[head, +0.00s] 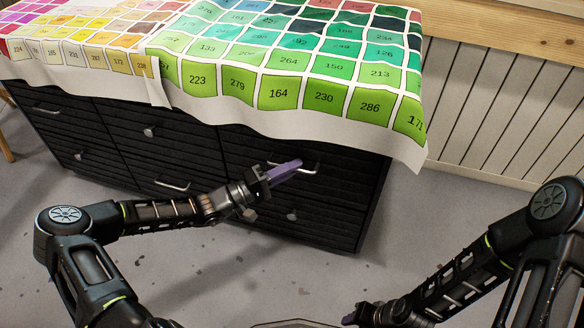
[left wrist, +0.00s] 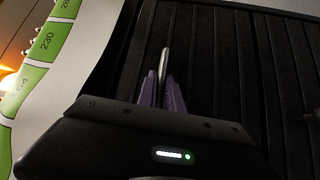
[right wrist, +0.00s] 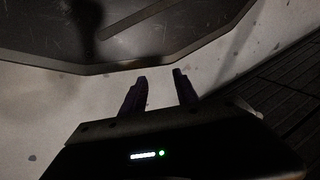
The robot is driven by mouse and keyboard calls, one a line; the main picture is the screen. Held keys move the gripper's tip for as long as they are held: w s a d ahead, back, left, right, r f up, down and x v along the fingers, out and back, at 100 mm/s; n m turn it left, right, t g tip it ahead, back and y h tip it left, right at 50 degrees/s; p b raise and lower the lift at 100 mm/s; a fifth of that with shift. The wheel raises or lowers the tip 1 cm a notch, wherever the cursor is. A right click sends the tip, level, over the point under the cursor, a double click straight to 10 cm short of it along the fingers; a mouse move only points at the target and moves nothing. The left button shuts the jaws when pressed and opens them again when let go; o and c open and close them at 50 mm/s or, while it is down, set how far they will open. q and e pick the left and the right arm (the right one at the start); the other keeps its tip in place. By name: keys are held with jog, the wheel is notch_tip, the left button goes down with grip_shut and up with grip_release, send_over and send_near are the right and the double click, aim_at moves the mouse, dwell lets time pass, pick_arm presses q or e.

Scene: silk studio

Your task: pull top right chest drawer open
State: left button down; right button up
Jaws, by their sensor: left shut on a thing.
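The black chest (head: 190,150) has slatted drawer fronts with metal handles and knobs. The top right drawer (head: 345,172) looks flush with the chest front, as far as I can see. Its silver bar handle (head: 308,170) is at the tips of my left gripper (head: 297,164). In the left wrist view, the purple fingers (left wrist: 163,92) are close together with the handle (left wrist: 165,62) between them, so the gripper is shut on it. My right gripper (head: 350,318) is low in the head view, away from the chest. In the right wrist view its fingers (right wrist: 160,78) are apart and empty.
A cloth with numbered color swatches (head: 279,86) covers the chest top and hangs over the upper drawer edges. A paneled wall (head: 500,110) stands to the right. The speckled grey floor (head: 270,270) in front of the chest is clear.

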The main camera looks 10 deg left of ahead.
pick_arm(q)
jog(key=shift+s, duration=0.1)
pick_arm(e)
jog(key=shift+r, duration=0.1)
